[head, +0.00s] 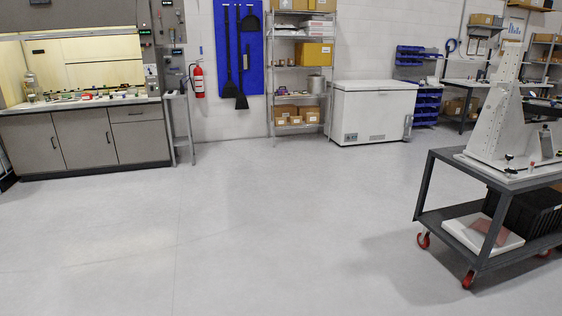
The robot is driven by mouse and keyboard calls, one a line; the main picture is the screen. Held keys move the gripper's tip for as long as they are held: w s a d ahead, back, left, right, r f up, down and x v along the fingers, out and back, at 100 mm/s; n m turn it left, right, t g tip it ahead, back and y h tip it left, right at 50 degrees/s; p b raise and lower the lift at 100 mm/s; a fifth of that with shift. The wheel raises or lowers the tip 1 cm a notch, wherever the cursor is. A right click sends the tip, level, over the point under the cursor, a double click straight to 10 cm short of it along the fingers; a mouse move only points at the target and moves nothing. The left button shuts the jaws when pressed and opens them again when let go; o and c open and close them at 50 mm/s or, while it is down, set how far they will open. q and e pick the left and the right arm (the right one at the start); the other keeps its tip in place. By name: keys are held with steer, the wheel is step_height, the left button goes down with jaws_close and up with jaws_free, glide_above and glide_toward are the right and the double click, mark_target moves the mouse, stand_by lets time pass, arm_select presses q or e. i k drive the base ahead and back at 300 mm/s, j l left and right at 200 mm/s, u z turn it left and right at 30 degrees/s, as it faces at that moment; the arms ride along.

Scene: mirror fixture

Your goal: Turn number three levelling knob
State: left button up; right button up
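A pale mirror fixture (492,118) with an upright, hole-dotted frame stands on a grey wheeled cart (445,155) at the right of the head view. Its right part is cut off by the picture edge. A few small dark knob-like parts (509,158) show low on its front base plate. They are too small for me to read any numbers, so I cannot tell which is knob three. Neither of my grippers is in view.
Wide bare floor (230,220) lies left of the cart. The cart has red casters (423,240) and a lower shelf with a white slab (482,233) and a black crate. A white chest freezer (372,112), shelving (303,75) and a fume hood bench (85,135) line the back.

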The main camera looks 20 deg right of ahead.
mark_target(508, 157)
steer(key=i+l+z, duration=0.2)
steer(key=i+z, duration=0.7)
steer(key=i+j+z, duration=0.15)
steer(key=i+z, duration=0.35)
steer(key=i+l+z, duration=0.6)
steer(key=i+l, duration=0.25)
steer(key=i, duration=0.05)
